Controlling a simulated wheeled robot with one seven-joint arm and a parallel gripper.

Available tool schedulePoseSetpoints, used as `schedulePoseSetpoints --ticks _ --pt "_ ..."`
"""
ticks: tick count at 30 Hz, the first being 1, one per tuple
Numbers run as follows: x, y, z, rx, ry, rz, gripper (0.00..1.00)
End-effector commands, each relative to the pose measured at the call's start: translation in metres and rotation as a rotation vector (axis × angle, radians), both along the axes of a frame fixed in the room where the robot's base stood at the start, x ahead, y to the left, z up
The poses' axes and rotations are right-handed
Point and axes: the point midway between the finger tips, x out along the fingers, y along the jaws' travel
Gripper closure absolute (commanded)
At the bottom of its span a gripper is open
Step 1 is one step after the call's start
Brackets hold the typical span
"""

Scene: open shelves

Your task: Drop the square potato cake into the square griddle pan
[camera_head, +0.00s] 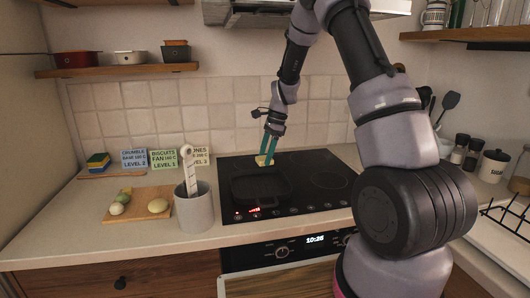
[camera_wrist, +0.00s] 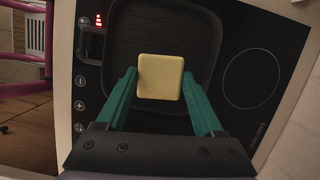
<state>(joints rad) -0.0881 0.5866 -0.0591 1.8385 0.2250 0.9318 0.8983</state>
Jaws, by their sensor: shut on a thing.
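The square potato cake (camera_wrist: 160,77) is pale yellow and sits between the green fingers of my gripper (camera_wrist: 159,90). My gripper is shut on it. In the head view the cake (camera_head: 263,161) shows at the tips of my gripper (camera_head: 267,157), over the back part of the pan. The square griddle pan (camera_head: 256,187) is dark and ridged and rests on the black hob. In the wrist view the pan (camera_wrist: 128,32) lies behind and below the cake. The cake appears held above the pan; the exact height is hard to tell.
A grey utensil pot (camera_head: 195,210) stands left of the hob (camera_head: 318,178). A wooden board (camera_head: 138,207) with several vegetables lies further left. Recipe cards (camera_head: 164,158) lean near the tiled wall. Dark jars (camera_head: 460,149) stand at the right. The hob's right side is clear.

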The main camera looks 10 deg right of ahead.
Motion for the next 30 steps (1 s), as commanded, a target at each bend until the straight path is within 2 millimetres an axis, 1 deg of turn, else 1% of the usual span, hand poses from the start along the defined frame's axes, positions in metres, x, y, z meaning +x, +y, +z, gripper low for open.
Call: schedulePoseSetpoints --ticks 6,12,16,24,25,27,30 --pt "-0.001 0.0 -0.027 0.0 0.004 0.001 0.62" --pt "0.0 0.0 -0.045 0.0 0.003 0.002 0.62" --pt "0.0 0.0 -0.051 0.0 0.001 0.003 0.62" --pt "0.0 0.0 -0.052 0.0 0.0 0.002 0.62" --pt "0.0 0.0 -0.051 0.0 0.0 0.002 0.23" --pt "0.0 0.0 -0.051 0.0 0.001 0.003 0.0" --pt "0.0 0.0 -0.051 0.0 0.001 0.003 0.0"
